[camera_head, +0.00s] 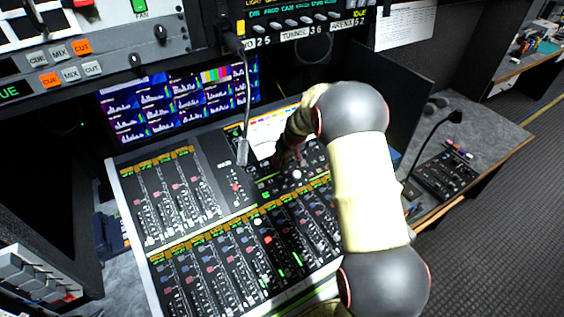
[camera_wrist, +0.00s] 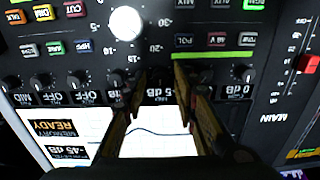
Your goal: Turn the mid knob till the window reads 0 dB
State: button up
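The wrist view shows the panel upside down, with a row of black knobs and small windows. My gripper (camera_wrist: 164,76) has its two fingers apart on either side of the spot where one knob of the row sits. That knob is dark and mostly hidden between the fingers; I cannot tell whether they touch it. The window (camera_wrist: 162,93) between the fingers appears to read -5 dB. No label naming this knob as mid is legible. In the head view, my gripper (camera_head: 286,158) is low over the console's upper middle, largely hidden by my arm.
Another knob (camera_wrist: 248,74) sits beside a window (camera_wrist: 236,91) reading 0 dB. Knobs with OFF windows (camera_wrist: 88,97) stand on the other side. A white screen (camera_wrist: 155,135) shows a curve. A gooseneck microphone (camera_head: 243,150) and fader banks (camera_head: 170,195) lie close by.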

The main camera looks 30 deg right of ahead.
jog(key=c, duration=0.6)
grip_shut()
jog(key=shift+m+p, duration=0.95)
jog(key=shift+m, duration=1.95)
jog(key=o, duration=0.8)
grip_release()
jog(key=shift+r, duration=0.1)
